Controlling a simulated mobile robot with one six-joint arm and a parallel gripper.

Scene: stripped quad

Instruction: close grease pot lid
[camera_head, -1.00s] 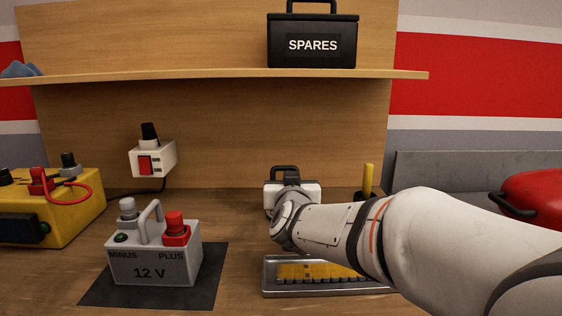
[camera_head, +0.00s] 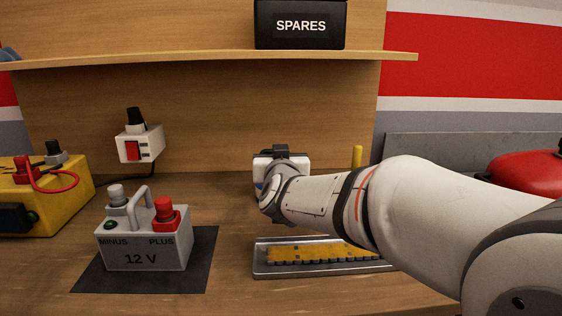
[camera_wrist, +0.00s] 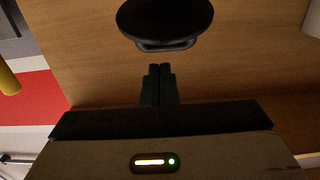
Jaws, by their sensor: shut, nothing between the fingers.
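A black, round, shallow piece (camera_wrist: 165,18) shows at the top edge of the wrist view, with a rim or lug along its near side. It looks like the grease pot's lid; how far open it is, I cannot tell. The pot's body is not visible in either view and may be hidden behind my arm in the head view. My gripper (camera_wrist: 160,72) has its two black fingers together, empty. Its tips point at the dark piece and appear just short of it. In the head view my forearm hides the fingertips.
A tray with a yellow strip (camera_head: 275,271) lies below my forearm. A yellow upright rod (camera_head: 357,157) stands right of my gripper. A 12 V battery (camera_head: 146,245) sits on a dark mat at left. A wall switch (camera_head: 139,146) and a shelf (camera_head: 200,56) are behind.

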